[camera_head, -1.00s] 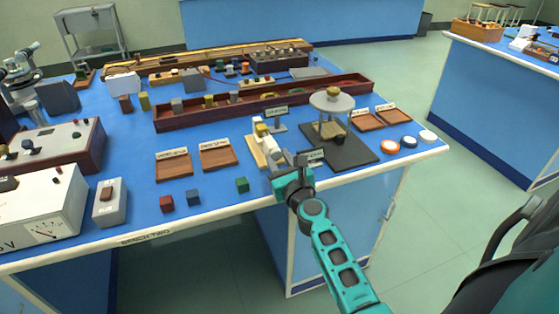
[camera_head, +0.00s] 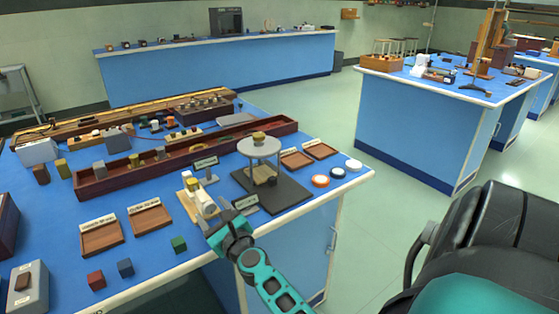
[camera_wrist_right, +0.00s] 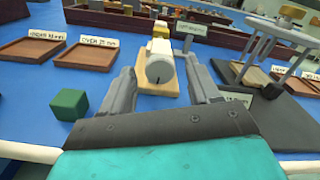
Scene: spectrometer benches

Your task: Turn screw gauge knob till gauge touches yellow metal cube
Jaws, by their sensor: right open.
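The screw gauge (camera_head: 205,205), pale with a wooden base, stands near the front edge of the blue bench. In the right wrist view its pale, round knob (camera_wrist_right: 160,67) faces me. The yellow metal cube (camera_head: 191,185) is at the gauge's far part and also shows behind the knob in the wrist view (camera_wrist_right: 160,29). My right gripper (camera_head: 214,224) is open, at the gauge's near end. In the wrist view its fingers lie left and right of the knob, with visible gaps; contact is not seen. Whether the gauge touches the cube is hidden. My left gripper is not in view.
A platform stand (camera_head: 258,147) on a dark base is close to the gauge's right. Two labelled wooden trays (camera_head: 101,238) and a green cube (camera_head: 178,244) lie to its left. A long reddish wooden trough (camera_head: 105,181) runs behind. The bench's front edge is close.

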